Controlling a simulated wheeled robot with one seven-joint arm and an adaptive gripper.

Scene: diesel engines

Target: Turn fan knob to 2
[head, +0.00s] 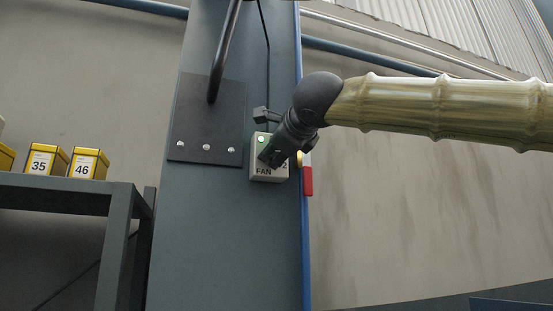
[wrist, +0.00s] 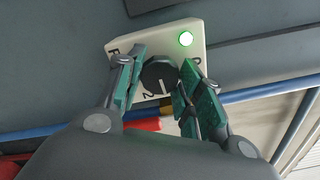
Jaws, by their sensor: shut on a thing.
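The fan control is a small cream box (head: 270,174) on the grey column, marked FAN, with a lit green lamp; the box (wrist: 120,46) also shows in the wrist view. Its round black knob (wrist: 158,70) has a pale line on its face, pointing toward the lower side, near the printed 2; exact alignment is hard to tell. My gripper (wrist: 161,78) is shut on the knob, one teal-padded finger on each side. In the head view my gripper (head: 272,154) covers the knob and part of the box.
The grey column (head: 215,240) carries a dark bolted plate (head: 205,130) left of the box. A red piece (head: 308,181) and a blue edge lie just right. A shelf (head: 60,193) with yellow boxes stands at left.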

